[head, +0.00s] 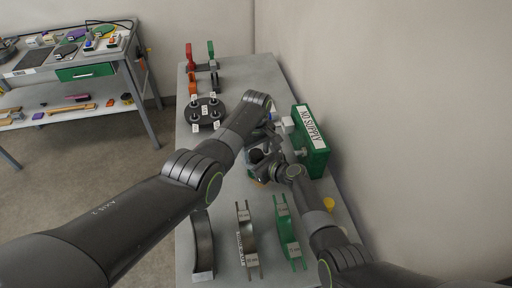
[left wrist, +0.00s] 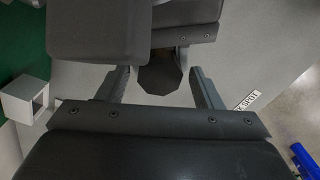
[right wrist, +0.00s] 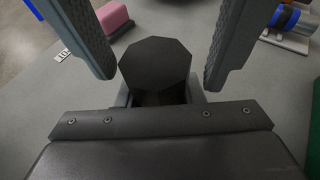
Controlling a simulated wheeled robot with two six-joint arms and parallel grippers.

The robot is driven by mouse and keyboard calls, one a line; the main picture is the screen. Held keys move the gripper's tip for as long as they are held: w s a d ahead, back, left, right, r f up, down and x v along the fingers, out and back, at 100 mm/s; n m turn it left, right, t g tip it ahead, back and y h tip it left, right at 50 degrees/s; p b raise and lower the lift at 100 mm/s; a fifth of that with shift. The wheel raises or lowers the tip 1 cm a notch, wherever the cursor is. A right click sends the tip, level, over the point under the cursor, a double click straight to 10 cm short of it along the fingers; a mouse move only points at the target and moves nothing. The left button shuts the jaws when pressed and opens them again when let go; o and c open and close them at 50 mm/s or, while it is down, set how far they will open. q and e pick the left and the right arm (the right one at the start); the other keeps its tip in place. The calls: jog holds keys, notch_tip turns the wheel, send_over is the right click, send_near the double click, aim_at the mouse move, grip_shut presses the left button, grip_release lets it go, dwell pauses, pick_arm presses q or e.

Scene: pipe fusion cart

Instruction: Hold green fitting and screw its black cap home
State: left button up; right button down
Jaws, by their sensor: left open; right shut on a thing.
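The black cap (right wrist: 155,65), an eight-sided disc, faces the camera in the right wrist view. It also shows in the left wrist view (left wrist: 160,76), between the fingers of my left gripper (left wrist: 162,72). That gripper is open, with one finger on each side of the cap and a visible gap to both. My right gripper (right wrist: 160,96) is shut just under the cap, on what seems to be the green fitting. The fitting's body is hidden by the cap and the grippers. In the head view both grippers meet above the bench, and the cap shows only small and dark.
A green box marked NO SUPPLY (head: 316,145) stands close to the right of the grippers, by the wall. A round black rack (head: 205,112) lies beyond.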

pick_arm(q)
jog(key=c, duration=1)
jog(key=o, duration=1.1)
jog(key=shift+r, duration=0.1)
jog(key=shift+r, duration=2.15)
jog(key=shift+o, duration=0.2)
